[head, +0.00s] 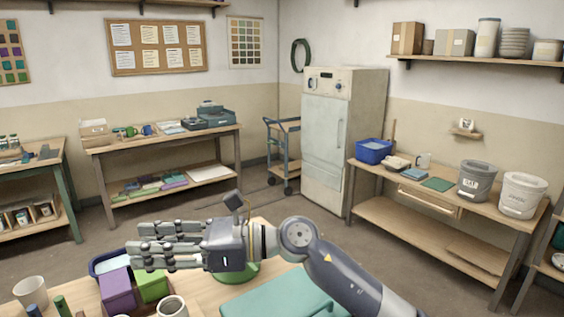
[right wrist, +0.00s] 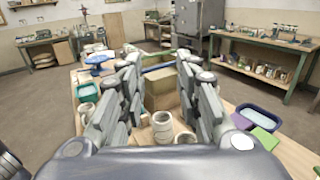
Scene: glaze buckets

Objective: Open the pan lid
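I cannot make out a pan or a pan lid for certain in either view. A round green thing (head: 238,272) lies on the near table, partly hidden under my right gripper; I cannot tell what it is. My right gripper (head: 142,246) reaches left over the near table in the head view. In the right wrist view its fingers (right wrist: 160,95) stand wide apart, with nothing held between them. A brown box (right wrist: 161,92) and pale stacked cups (right wrist: 162,128) show beyond and below the gap. My left gripper is in neither view.
A purple box (head: 118,291), a green box (head: 151,286), a white cup (head: 30,291) and another cup (head: 172,306) crowd the near table's left. A teal sheet or cloth (head: 270,294) covers part of its right. Buckets (head: 477,180) stand on the right bench. The floor between is clear.

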